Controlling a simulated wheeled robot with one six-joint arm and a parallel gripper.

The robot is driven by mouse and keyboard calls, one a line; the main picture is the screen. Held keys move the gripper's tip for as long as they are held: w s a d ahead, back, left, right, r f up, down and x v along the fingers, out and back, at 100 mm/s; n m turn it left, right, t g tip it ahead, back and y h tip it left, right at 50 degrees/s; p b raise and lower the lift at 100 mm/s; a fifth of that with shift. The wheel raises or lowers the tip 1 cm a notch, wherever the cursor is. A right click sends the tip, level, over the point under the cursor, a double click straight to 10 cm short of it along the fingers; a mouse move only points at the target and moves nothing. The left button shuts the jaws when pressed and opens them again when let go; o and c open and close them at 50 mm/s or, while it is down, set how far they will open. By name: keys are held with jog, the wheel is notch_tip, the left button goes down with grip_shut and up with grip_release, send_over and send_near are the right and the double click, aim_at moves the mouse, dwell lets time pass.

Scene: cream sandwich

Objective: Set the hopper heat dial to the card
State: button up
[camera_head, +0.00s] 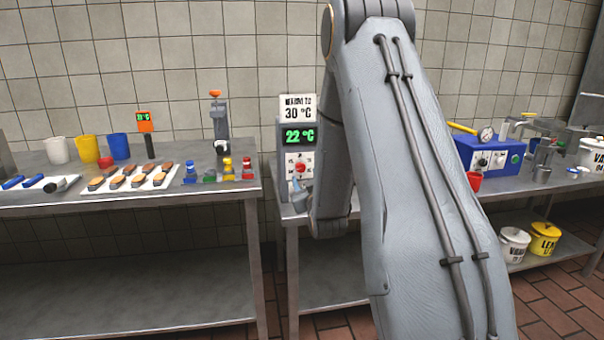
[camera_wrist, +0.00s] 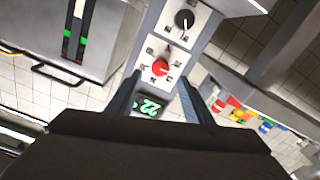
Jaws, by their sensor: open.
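The hopper control panel (camera_head: 297,150) stands at the back, left of my arm in the head view. Its card (camera_head: 298,108) reads 30 °C, with a partly legible first line. The green display (camera_head: 299,136) below reads 22 °C. A red dial (camera_head: 299,167) sits under the display with number marks around it. In the wrist view the red dial (camera_wrist: 160,68) lies between the fingertips of my open gripper (camera_wrist: 160,82). Contact with the dial cannot be told. The display (camera_wrist: 150,106) shows upside down between the fingers. My arm hides most of the gripper in the head view.
A black knob (camera_wrist: 184,19) is beyond the red dial on the same panel. A blue machine (camera_head: 488,155) with a gauge stands at right. Lidded tubs (camera_head: 513,245) sit on the lower shelf.

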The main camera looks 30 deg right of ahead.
aim_at(301, 169)
jog(key=x, duration=0.6)
jog(key=shift+w+d, duration=0.1)
jog(key=shift+w, duration=0.25)
jog(key=shift+c, duration=0.4)
jog(key=c, duration=1)
